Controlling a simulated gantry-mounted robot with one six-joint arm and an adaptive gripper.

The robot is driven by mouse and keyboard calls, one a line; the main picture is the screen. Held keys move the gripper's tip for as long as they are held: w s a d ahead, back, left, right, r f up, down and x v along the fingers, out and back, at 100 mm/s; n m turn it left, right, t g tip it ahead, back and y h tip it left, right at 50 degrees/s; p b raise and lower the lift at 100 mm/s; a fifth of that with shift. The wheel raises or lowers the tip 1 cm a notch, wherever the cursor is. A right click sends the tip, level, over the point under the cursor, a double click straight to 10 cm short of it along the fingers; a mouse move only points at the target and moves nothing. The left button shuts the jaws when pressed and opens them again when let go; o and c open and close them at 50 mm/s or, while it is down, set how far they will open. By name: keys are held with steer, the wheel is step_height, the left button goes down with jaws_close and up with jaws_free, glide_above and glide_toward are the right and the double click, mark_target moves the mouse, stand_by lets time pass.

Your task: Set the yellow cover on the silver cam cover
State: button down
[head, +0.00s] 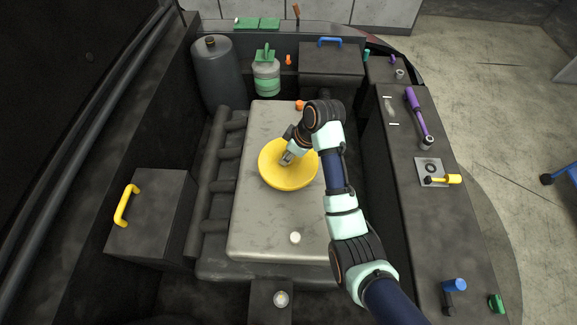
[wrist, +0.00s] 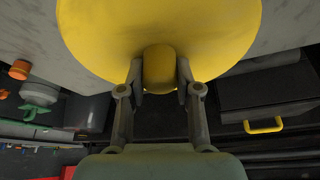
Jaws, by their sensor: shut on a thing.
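The yellow cover (head: 275,177) is a round disc over the middle of the silver cam cover (head: 262,225) in the head view. My gripper (head: 287,158) is at the top of the disc, at its centre. In the wrist view the yellow cover (wrist: 160,25) fills the upper middle, and my gripper (wrist: 160,75) is shut on its yellow knob, one finger on each side. The silver cam cover (wrist: 285,25) shows behind the disc. I cannot tell whether the disc touches the silver surface or hovers just above it.
A black box with a yellow handle (head: 126,205) stands at the left. A green-capped reservoir (head: 266,78) and a dark canister (head: 213,70) stand at the back. A purple ratchet (head: 418,115) and a yellow-handled tool (head: 440,180) lie on the right ledge. White caps (head: 295,238) are near the front.

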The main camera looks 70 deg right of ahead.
mark_target(288, 165)
steer(key=shift+f+b, duration=0.85)
steer(key=shift+f, duration=1.95)
steer(key=shift+f, duration=0.15)
steer(key=c, duration=0.8)
jaws_free()
steer(key=p+v, duration=0.3)
steer(key=v, duration=0.9)
steer(key=shift+p, duration=0.4)
